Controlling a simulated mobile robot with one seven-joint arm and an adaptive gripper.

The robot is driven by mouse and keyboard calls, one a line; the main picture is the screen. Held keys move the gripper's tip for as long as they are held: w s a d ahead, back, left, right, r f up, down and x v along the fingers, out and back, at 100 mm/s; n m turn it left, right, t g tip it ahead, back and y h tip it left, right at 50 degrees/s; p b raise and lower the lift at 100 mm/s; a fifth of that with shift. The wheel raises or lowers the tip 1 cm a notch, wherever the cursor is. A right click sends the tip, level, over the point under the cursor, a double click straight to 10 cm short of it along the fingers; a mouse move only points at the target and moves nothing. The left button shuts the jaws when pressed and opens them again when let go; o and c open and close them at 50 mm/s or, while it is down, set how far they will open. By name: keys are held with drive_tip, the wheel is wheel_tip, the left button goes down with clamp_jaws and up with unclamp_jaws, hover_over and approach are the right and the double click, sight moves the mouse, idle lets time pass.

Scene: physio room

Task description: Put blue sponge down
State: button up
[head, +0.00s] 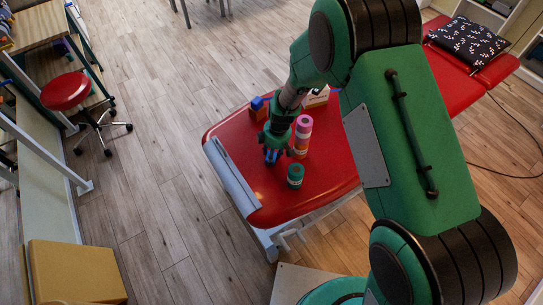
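My gripper (272,153) points down over the near left part of the red treatment table (240,135). A small blue piece, which looks like the blue sponge (271,157), shows between its fingertips. The fingers appear closed on it and cover most of it. I cannot tell whether the sponge touches the red top or hangs just above it.
A pink, white and orange bottle (303,135) stands close right of my gripper. A dark green can (295,176) stands nearer. The table's left end is clear.

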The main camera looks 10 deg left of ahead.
sight(275, 157)
idle(0.3)
drive_tip(key=o, duration=0.8)
drive_tip(key=r+p, duration=0.1)
drive_tip(key=r, duration=0.3)
drive_tip(key=d+r, duration=0.1)
drive_tip(key=r, duration=0.3)
drive_tip(key=r+p, duration=0.1)
drive_tip(key=r, duration=0.3)
drive_tip(key=shift+d+p, duration=0.25)
drive_tip(key=shift+p, duration=0.05)
